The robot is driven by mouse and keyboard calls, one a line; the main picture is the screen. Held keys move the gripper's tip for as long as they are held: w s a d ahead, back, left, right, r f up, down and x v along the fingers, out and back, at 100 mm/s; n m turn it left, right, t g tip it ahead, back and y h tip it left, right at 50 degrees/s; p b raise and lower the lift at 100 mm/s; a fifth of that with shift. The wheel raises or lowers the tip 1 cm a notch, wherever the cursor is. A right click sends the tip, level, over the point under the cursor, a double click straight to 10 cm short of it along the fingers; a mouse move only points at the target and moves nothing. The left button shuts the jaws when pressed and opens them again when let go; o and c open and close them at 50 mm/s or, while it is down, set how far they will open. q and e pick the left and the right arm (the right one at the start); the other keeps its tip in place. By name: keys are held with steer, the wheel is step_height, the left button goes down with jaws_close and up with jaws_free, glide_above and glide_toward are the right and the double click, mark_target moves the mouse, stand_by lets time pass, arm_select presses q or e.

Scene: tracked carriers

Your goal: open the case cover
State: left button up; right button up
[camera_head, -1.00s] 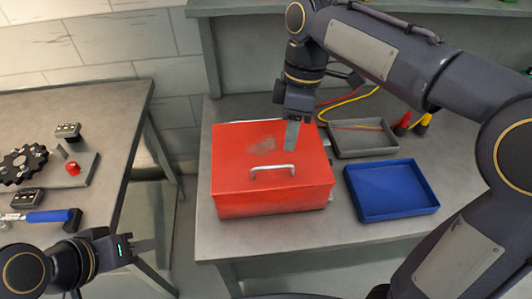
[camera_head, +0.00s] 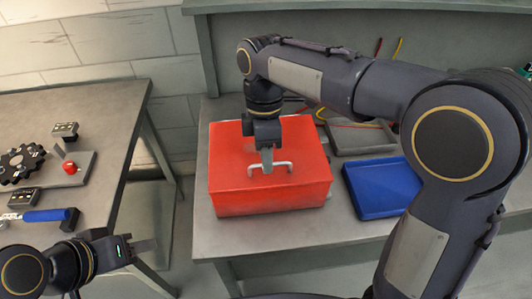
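The case is a red metal box (camera_head: 270,201) on the grey bench, and its red cover (camera_head: 305,150) is down. A silver handle (camera_head: 287,168) stands on the cover near its front edge. My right gripper (camera_head: 267,168) points down over the cover, with its fingertips at the left part of the handle. I cannot tell whether the fingers are around the handle or just behind it, nor how far apart they are. My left gripper (camera_head: 146,247) is low at the left, away from the case; its finger gap is not clear.
A blue tray (camera_head: 376,206) lies to the right of the case, partly hidden by my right arm. A grey tray (camera_head: 350,148) with cables is behind it. The left table (camera_head: 105,105) holds a black gear (camera_head: 22,162) and a blue-handled tool (camera_head: 45,216).

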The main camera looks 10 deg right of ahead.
steer(key=shift+c, duration=0.2)
jaws_close()
steer(key=shift+r, duration=0.1)
